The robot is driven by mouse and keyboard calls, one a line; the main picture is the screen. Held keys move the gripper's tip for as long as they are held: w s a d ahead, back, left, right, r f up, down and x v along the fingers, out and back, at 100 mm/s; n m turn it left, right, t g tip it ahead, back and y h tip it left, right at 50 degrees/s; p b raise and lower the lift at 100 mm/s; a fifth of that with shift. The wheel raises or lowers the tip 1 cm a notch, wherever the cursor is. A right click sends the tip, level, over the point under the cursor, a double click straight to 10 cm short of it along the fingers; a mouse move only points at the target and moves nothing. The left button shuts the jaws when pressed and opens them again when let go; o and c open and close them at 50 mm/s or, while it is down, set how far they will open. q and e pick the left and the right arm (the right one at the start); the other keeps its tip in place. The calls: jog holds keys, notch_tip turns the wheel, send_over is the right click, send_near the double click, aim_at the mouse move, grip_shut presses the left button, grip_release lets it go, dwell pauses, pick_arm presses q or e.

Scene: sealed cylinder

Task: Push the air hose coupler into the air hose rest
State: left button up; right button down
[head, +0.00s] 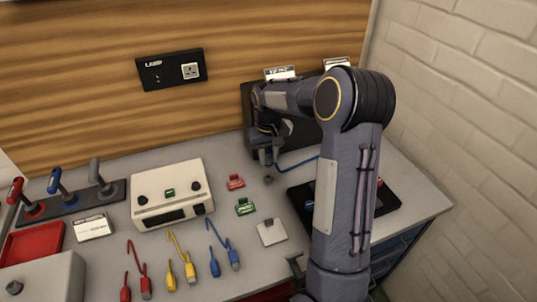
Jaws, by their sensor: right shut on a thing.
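My right gripper (265,155) is at the far side of the bench, in front of the dark panel, pointing down. It is shut, and a blue air hose (298,163) runs from it to the right behind my arm. The air hose coupler is mostly hidden in the fingers. A small dark fitting (268,180) stands on the bench just below the gripper; I cannot tell if it is the air hose rest. My left gripper is not in view.
The dark panel (249,112) stands behind the gripper. A white instrument box (172,187), red (235,182) and green (245,206) blocks and a white square plate (271,232) are to the left and front. A black tray (388,207) is partly behind my right arm.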

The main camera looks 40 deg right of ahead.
aim_at(269, 166)
jog(key=shift+f+b, duration=1.5)
jog(key=shift+f, duration=0.8)
jog(key=shift+s, duration=0.1)
jog(key=shift+f, duration=0.15)
dwell(0.5)
jog(key=c, duration=1.1)
grip_release()
